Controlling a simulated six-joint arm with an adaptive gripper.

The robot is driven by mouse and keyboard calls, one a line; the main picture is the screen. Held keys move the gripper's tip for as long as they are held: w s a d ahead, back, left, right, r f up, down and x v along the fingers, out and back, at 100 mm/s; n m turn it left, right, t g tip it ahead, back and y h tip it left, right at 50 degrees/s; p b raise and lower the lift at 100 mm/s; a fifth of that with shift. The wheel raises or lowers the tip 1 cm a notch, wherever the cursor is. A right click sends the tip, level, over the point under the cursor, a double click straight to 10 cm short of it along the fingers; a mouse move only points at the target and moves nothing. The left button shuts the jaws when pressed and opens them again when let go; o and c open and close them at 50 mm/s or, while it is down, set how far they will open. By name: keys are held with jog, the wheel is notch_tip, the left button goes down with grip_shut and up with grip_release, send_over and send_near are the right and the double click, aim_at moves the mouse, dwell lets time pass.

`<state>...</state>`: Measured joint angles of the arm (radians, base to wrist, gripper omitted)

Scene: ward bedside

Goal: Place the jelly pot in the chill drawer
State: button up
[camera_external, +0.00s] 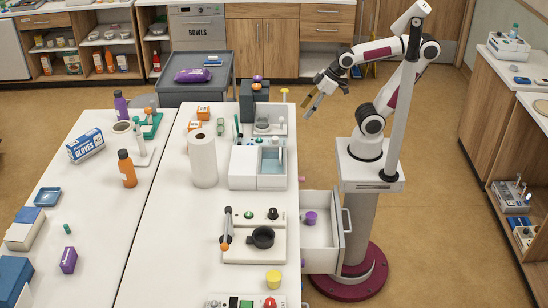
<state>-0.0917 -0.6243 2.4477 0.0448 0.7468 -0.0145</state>
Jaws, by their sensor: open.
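An open white drawer (322,234) sticks out from the right side of the white table, with a handle on its outer front. It appears to be the chill drawer. A small purple pot (310,218) is inside it, near its left side. It may be the jelly pot, but no label can be read. A small yellow pot (274,279) stands on the table near its front right edge. My gripper (313,108) is open and empty. It is raised beyond the table's right edge, behind the drawer and well apart from both pots.
On the table are a hotplate-like unit with a dark pan (262,238), a white bin with a blue-lined compartment (271,162) and a paper roll (202,158). A grey cart (194,88) stands behind.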

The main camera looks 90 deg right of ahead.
jog(key=s+d+f+m+g+h, duration=0.1)
jog(key=s+d, duration=0.2)
jog(key=s, duration=0.2)
jog(key=shift+s+d+f, duration=0.2)
jog(key=shift+s, duration=0.05)
jog(key=shift+o, duration=0.7)
jog(key=shift+w, duration=0.15)
